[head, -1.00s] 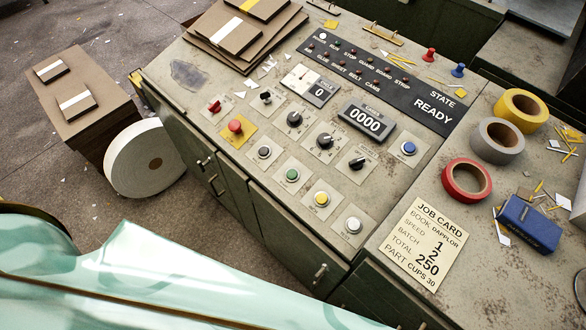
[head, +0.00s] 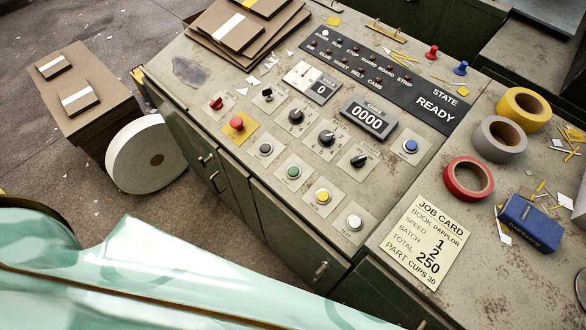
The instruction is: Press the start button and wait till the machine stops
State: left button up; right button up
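The control panel is the top of a worn grey-green cabinet (head: 205,95) in the head view. A green button (head: 293,172) sits in the lower row, with a yellow button (head: 323,196) and a white button (head: 354,222) to its right. A red mushroom button (head: 237,124) on a yellow plate is at the left. A blue button (head: 410,146) is at the right. The button labels are too small to read. The state display (head: 435,108) reads READY and the counter (head: 369,118) reads 0000. Neither gripper is in view.
A job card (head: 424,240), a red tape roll (head: 468,178), a grey tape roll (head: 498,139), a yellow tape roll (head: 522,109) and a blue box (head: 531,223) lie at the right. Stacked boards (head: 238,30) lie at the back. A white roll (head: 150,155) stands on the floor.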

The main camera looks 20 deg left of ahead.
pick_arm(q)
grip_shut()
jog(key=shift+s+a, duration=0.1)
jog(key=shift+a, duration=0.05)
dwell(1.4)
